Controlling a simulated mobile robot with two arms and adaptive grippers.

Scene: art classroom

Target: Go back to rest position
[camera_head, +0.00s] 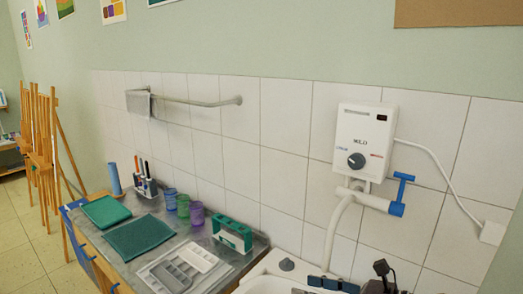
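At the bottom edge, right of centre, a dark jointed part (380,274) rises in front of the white sink (270,284). It looks like a piece of my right gripper, but its fingers cannot be made out and most of it is cut off by the frame. Dark blue pieces (333,284) lie just left of it over the sink; I cannot tell what they belong to. Nothing is visibly held. My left gripper is not in view.
A water heater (362,146) and pipe (338,225) project from the wall. Easels (45,140) stand left.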

